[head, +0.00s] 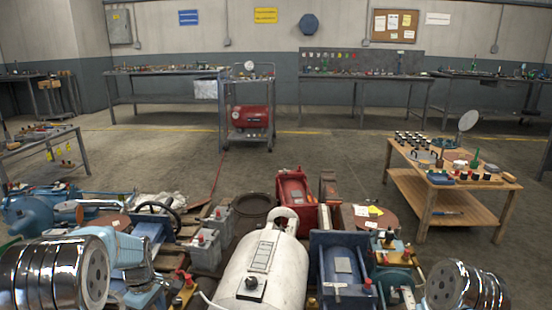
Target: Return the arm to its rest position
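Neither of my grippers shows in the head view. Shiny chrome rounded parts stand at the lower left and lower right corners and look like links of my own arms. No fingers show, so I cannot see whether either gripper is open or holds anything.
Close in front lie crowded machine parts: a white tank (262,270), a red machine (295,198), a blue machine (341,268) and grey batteries (203,250). A wooden table (448,202) stands at right. A trolley (248,105) with a red compressor stands behind. Floor between is clear.

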